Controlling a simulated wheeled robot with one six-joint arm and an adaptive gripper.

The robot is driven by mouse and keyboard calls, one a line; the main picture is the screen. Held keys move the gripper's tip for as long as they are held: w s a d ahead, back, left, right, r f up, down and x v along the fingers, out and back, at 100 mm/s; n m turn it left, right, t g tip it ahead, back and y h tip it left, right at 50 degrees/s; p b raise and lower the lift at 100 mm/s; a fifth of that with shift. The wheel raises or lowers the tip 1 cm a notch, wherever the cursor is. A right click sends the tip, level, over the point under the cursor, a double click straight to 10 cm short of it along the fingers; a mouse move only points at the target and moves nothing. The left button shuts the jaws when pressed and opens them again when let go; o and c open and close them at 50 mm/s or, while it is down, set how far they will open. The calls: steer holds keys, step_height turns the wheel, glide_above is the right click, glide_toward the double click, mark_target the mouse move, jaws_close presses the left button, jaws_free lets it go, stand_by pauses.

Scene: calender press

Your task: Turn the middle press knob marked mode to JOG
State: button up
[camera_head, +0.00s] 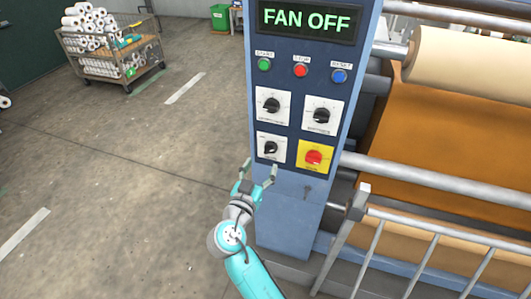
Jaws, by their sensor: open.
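The blue control panel (262,78) of the press carries black knobs on white plates: an upper left knob (271,104), an upper right knob (321,115) and a lower left knob (270,147). Their labels are too small to read, so I cannot tell which is marked mode or where each points. A red knob (313,157) sits on a yellow plate at lower right. My gripper (261,169) is open and empty, its fingers pointing up just below the lower left knob in the picture. I see no contact with any knob.
A display (309,20) reads FAN OFF above green (264,65), red (300,70) and blue (339,76) buttons. Rollers and a metal railing (430,228) stand right of the panel. A cart (112,68) of white rolls is far left.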

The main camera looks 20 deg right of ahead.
mark_target(269, 152)
steer(key=x, duration=0.6)
steer(key=shift+w+d, duration=0.25)
steer(key=shift+d, duration=0.1)
steer(key=c, duration=1.1)
